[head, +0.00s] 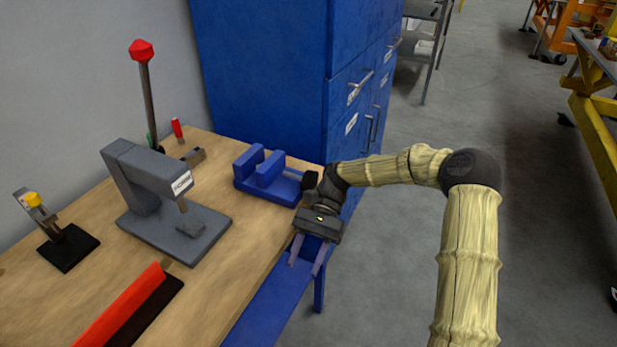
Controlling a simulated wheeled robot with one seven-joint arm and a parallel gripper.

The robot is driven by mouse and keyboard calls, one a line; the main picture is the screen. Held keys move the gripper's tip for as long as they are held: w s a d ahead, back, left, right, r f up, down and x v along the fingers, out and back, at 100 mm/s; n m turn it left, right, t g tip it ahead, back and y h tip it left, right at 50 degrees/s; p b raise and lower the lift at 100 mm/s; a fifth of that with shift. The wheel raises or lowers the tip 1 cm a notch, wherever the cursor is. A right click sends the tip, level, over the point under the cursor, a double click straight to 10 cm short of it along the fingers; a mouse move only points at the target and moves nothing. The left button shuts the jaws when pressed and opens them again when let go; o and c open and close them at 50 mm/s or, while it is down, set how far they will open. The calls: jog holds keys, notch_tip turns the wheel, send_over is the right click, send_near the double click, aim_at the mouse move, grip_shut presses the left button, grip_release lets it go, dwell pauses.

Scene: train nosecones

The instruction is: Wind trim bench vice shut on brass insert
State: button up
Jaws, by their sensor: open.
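The blue bench vice (270,170) stands at the far right corner of the wooden bench. Its two upright jaws are apart, with a gap between them. I see no brass insert in that gap; it may be hidden or too small to tell. The vice's right end, where a handle could be, is partly covered by my dark wrist. My gripper (306,262) is open and empty, its two fingers pointing down just beyond the bench's right edge, in front of and to the right of the vice.
A grey press (155,200) stands left of the vice, with a red-knobbed lever (147,95) behind it. A small toggle clamp (62,240) and a red bar (118,305) are nearer. A blue cabinet (270,80) rises behind the vice.

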jog(key=s+d+r+n+t+h, duration=0.1)
jog(key=s+d+n+t+h, duration=0.1)
jog(key=d+t, duration=0.5)
jog(key=s+d+r+n+t+h, duration=0.2)
jog(key=s+d+t, duration=0.2)
jog(key=d+t, duration=0.3)
jog(key=d, duration=0.4)
jog(key=shift+s+d+r+h, duration=0.15)
jog(key=shift+s+d+h, duration=0.05)
jog(key=shift+d+h, duration=0.15)
jog(key=shift+c, duration=0.6)
